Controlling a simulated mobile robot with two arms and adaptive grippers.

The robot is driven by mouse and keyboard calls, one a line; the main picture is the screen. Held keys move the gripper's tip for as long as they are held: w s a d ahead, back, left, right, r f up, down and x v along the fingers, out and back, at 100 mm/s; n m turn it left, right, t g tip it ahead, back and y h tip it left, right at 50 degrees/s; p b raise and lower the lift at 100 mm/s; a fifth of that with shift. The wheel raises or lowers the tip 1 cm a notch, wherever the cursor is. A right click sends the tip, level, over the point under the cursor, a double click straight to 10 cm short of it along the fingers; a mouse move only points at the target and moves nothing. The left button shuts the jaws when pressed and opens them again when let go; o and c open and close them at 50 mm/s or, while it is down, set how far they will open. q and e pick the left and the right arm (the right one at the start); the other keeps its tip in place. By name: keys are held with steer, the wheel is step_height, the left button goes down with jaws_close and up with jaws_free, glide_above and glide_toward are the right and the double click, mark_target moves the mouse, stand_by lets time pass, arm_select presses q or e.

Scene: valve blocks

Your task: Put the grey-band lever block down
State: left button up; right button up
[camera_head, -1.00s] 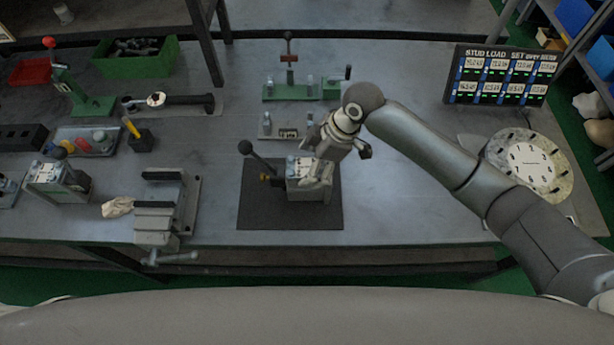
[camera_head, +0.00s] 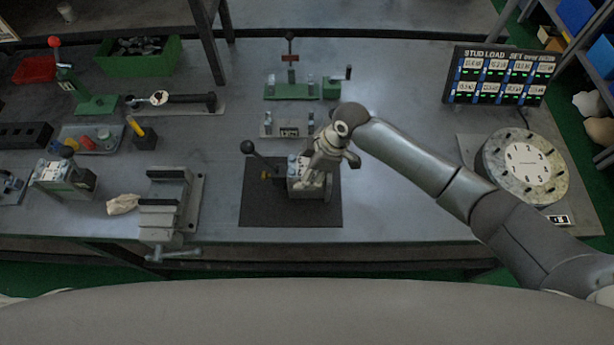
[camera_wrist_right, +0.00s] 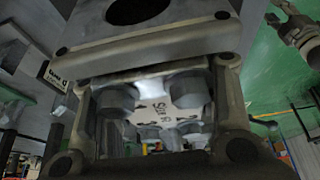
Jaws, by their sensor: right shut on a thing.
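The lever block (camera_head: 296,186) is a small grey-metal block with a pale top face and a dark lever ending in a black ball (camera_head: 247,147), which leans up to the left. It is at the dark mat (camera_head: 270,215) in the middle of the bench; I cannot tell whether it touches the mat. Its band colour is too small to tell. My right gripper (camera_head: 318,174) is shut on the block from the upper right and hides part of it. In the right wrist view, the block's lettered pale face (camera_wrist_right: 185,95) shows between the finger pads. My left gripper is not in view.
A vise (camera_head: 168,205) stands left of the mat with a pale rag beside it. A similar lever block (camera_head: 68,178) stands further left. A green stand (camera_head: 292,90) is behind, and a round dial (camera_head: 522,167) is at the right. The bench right of the mat is clear.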

jaws_close()
steer(key=shift+w+a+r, duration=0.1)
steer(key=shift+w+r, duration=0.05)
steer(key=shift+r, duration=0.05)
